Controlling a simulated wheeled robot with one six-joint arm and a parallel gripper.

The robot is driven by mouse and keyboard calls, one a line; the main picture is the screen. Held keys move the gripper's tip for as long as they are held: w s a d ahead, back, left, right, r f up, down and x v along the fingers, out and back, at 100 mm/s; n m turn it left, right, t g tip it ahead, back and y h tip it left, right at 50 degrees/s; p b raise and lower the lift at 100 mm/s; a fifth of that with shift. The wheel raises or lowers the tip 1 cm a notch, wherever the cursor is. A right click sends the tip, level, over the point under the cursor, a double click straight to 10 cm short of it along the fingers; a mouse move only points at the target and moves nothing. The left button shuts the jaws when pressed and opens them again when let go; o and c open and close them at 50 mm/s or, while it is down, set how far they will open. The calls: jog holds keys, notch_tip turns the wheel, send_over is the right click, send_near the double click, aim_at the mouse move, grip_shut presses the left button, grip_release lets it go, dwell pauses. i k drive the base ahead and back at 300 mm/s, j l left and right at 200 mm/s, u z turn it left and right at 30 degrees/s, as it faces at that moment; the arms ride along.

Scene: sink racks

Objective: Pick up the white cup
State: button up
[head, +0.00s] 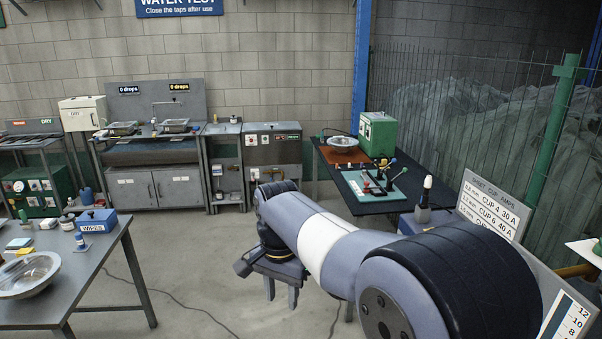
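I cannot make out a white cup for certain in the head view. Several small items stand on the grey table (105,272) at the left, among them a small pale item (48,222), too small to identify. My gripper (281,292) hangs at the end of my arm in the middle of the view, above the floor. Its two fingers point down and stand apart, with nothing visible between them. It is well to the right of the grey table and in front of the back benches.
Sink benches (155,187) line the back wall. A dark bench with a green board (372,187) stands right of centre. A fence closes the right side. The floor between is clear except for cables.

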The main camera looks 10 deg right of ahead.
aim_at(428, 182)
jog(key=i+j, duration=0.2)
jog(key=i, duration=0.3)
jog(key=i+j, duration=0.2)
jog(key=i, duration=0.35)
jog(key=i+j, duration=0.15)
jog(key=i, duration=0.35)
jog(key=i+z, duration=0.45)
jog(key=i+j+z, duration=0.1)
jog(key=i+z, duration=0.15)
jog(key=z, duration=0.15)
jog(key=i+j+z, duration=0.25)
jog(key=z, duration=0.2)
jog(key=i+z, duration=0.2)
jog(key=z, duration=0.2)
jog(key=i+j+z, duration=0.1)
jog(key=i+z, duration=0.15)
jog(key=z, duration=0.15)
jog(key=i+j+z, duration=0.15)
jog(key=z, duration=0.25)
jog(key=i+j+z, duration=0.2)
jog(key=z, duration=0.2)
